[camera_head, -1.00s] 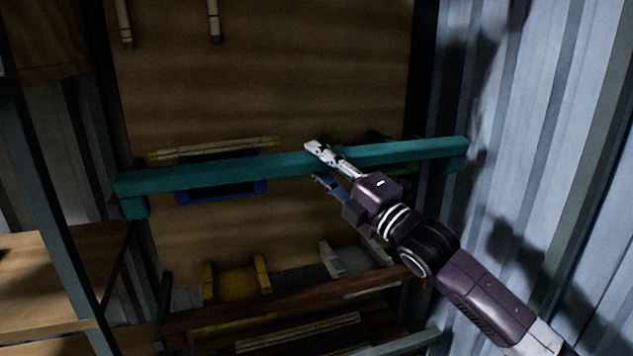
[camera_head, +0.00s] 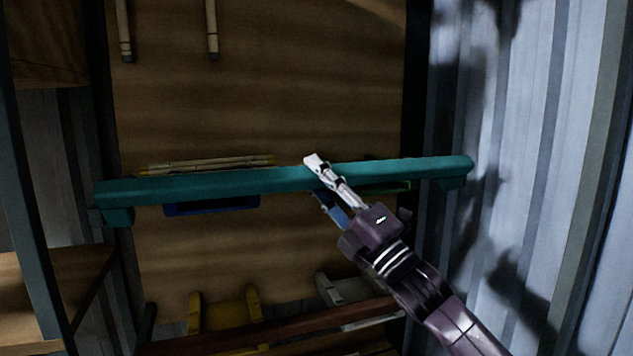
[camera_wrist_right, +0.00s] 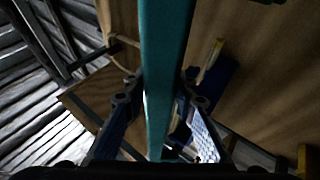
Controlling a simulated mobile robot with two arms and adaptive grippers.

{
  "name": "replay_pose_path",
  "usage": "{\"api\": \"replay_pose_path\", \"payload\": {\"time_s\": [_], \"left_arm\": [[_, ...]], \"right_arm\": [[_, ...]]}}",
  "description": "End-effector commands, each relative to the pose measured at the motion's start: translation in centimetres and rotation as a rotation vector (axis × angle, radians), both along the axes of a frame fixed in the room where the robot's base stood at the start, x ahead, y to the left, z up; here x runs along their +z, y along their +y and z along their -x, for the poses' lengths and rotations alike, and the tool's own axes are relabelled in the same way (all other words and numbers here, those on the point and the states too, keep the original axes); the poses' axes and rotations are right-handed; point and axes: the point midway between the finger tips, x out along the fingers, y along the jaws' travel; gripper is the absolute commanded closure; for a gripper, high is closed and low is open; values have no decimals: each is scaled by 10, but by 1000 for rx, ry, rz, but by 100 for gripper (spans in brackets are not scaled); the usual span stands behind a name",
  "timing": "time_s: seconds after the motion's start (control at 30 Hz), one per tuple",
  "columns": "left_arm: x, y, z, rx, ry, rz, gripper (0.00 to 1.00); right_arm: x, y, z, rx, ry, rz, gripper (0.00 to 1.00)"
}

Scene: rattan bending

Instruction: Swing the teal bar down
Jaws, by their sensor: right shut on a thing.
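The teal bar (camera_head: 236,183) runs across the head view from left to right, in front of a wooden back panel. Its right end is a little higher in the picture than its left end. My right gripper (camera_head: 320,178) reaches up from the lower right and is shut on the bar, a little right of its middle. In the right wrist view the bar (camera_wrist_right: 164,70) runs between the two fingers of my right gripper (camera_wrist_right: 160,103). My left gripper is in neither view.
Behind the bar are a blue bin (camera_head: 212,207) and light rods (camera_head: 205,164). A yellow holder (camera_head: 225,313) and a grey one (camera_head: 345,290) sit below, by a dark red bar (camera_head: 280,327). Corrugated metal wall (camera_head: 530,150) stands at the right, a wooden shelf (camera_head: 40,287) at the left.

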Motion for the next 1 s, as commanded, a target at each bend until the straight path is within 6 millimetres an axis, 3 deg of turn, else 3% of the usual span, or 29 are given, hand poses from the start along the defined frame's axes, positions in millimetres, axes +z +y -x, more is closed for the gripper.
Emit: {"api": "replay_pose_path", "payload": {"time_s": [0.2, 0.23, 0.4, 0.77, 1.0], "left_arm": [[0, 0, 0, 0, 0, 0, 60], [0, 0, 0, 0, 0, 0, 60], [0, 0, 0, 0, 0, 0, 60], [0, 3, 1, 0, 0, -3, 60], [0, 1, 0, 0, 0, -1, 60]], "right_arm": [[-2, 1, 0, 1, 5, 2, 100], [-2, 1, 0, 1, 5, 2, 74], [-2, 1, 0, 0, 4, 2, 56], [-4, -4, 2, -1, 3, 1, 56], [-28, -29, 27, -2, 6, 4, 56]]}}
